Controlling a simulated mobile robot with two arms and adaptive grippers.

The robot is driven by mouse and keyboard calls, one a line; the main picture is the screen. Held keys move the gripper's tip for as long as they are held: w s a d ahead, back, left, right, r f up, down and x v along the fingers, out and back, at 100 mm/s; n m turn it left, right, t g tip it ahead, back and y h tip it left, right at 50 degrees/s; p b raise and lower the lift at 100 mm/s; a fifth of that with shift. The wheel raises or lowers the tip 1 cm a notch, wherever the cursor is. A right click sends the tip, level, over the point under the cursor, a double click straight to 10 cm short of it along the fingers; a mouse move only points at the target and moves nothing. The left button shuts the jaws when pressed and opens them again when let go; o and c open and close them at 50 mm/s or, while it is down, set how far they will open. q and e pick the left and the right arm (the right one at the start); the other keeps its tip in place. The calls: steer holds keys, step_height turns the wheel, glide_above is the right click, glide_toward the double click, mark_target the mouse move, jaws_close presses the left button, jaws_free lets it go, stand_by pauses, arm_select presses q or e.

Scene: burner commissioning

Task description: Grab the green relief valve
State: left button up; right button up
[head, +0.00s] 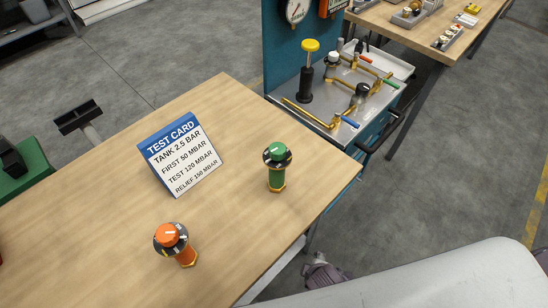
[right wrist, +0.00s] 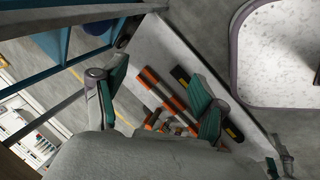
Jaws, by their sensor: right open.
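The green relief valve (head: 276,172) stands upright on the wooden table (head: 110,235) near its right edge in the head view. It has a green knob, a black dial collar, a green body and a brass base. Nothing holds it. My right gripper (right wrist: 160,88) is open and empty in the right wrist view, with its two green-padded fingers apart. The valve does not show in that view. A grey and purple part at the head view's bottom edge may belong to my right arm. My left gripper is not in view.
A similar orange valve (head: 178,246) stands nearer on the table. A test card (head: 180,153) stands left of the green valve. A burner rig (head: 335,105) with brass pipes sits beyond the table.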

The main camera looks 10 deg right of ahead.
steer(key=w+d+r+n+t+h+p, duration=0.1)
steer(key=w+r+n+p, duration=0.1)
steer(key=r, duration=0.8)
steer(key=w+d+r+n+t+p, duration=0.1)
steer(key=r, duration=0.9)
steer(key=n+t, duration=0.7)
steer(key=n, duration=1.2)
glide_toward(277, 175)
steer(key=shift+h, duration=0.3)
steer(key=x, duration=0.2)
steer(key=p+x, duration=0.1)
steer(key=x, duration=0.3)
steer(key=shift+s+f+p, duration=0.1)
steer(key=shift+f+p, duration=0.2)
steer(key=shift+p, duration=0.1)
steer(key=shift+w+d+f, duration=0.15)
steer(key=shift+w+f, duration=0.15)
steer(key=shift+w, duration=0.5)
steer(key=x, duration=0.2)
steer(key=p+x, duration=0.1)
steer(key=x, duration=0.1)
steer(key=shift+w+f, duration=0.1)
steer(key=shift+w, duration=0.3)
steer(key=shift+s, duration=0.1)
steer(key=shift+c, duration=1)
jaws_close()
